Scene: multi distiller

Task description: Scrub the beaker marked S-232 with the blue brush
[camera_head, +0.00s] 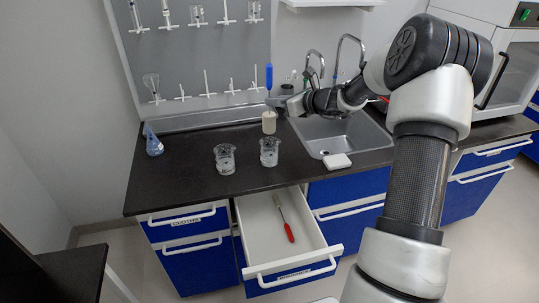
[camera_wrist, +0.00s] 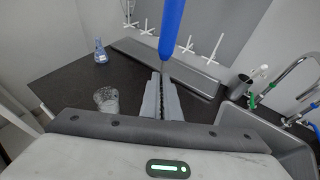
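My gripper (camera_head: 275,101) is shut on the blue brush (camera_head: 268,76) and holds it upright, blue handle up and pale bristle head (camera_head: 269,122) down. In the wrist view the blue handle (camera_wrist: 172,28) rises from between my fingers (camera_wrist: 163,95). In the head view the bristle head appears just above or behind the right glass beaker (camera_head: 269,153). A second glass beaker (camera_head: 225,159) stands to its left on the black counter. No S-232 mark is readable on either beaker. The wrist view shows one beaker (camera_wrist: 106,100); the bristle head is hidden there.
An open drawer (camera_head: 252,238) below the counter holds a red-handled tool (camera_head: 289,231). A blue flask (camera_head: 153,144) stands at the counter's left. The sink (camera_head: 345,136) with taps lies right, with a white block (camera_head: 337,161) at its front edge. A pegboard (camera_head: 200,60) rises behind.

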